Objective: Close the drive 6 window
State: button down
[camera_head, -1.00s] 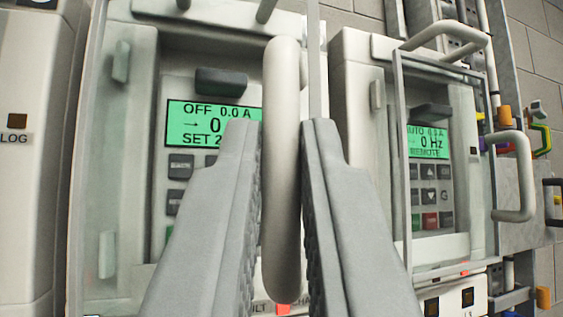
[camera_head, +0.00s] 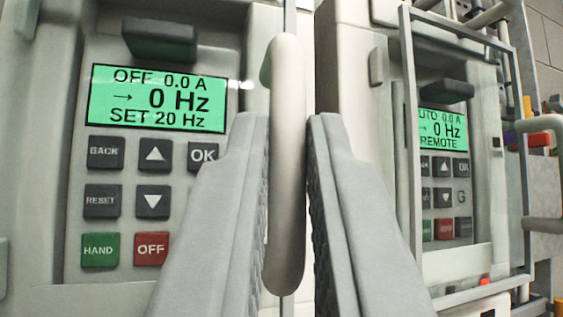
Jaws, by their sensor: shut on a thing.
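My gripper (camera_head: 288,135) is shut on an upright, pale, bar-shaped handle (camera_head: 287,160), with one finger on each side. The handle is at the edge of the left drive's clear window, whose thin edge (camera_head: 290,18) shows above it. Behind is the left drive's panel, with a green display (camera_head: 157,98) reading OFF, 0.0 A, 0 Hz and SET 20 Hz. I cannot read a drive number. My fingers hide the panel's lower right part. I cannot tell how wide a gap is left between window and housing.
The right drive has a green display (camera_head: 442,129) reading 0 Hz and REMOTE. Its grey window frame (camera_head: 408,130) stands close to the right of my gripper, and its handle (camera_head: 543,224) sticks out at the right edge. Coloured parts are beyond it.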

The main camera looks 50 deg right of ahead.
jog(key=shift+w+d, duration=0.3)
jog(key=shift+d, duration=0.6)
jog(key=c, duration=1.8)
grip_release()
jog(key=shift+c, duration=0.2)
jog(key=o, duration=0.4)
jog(key=shift+s+d, duration=0.25)
jog(key=shift+d, duration=0.05)
jog(key=shift+c, duration=0.2)
jog(key=shift+w+a, duration=0.15)
jog(key=shift+a, duration=0.05)
jog(key=v, duration=1.7)
jog(key=shift+f, duration=0.2)
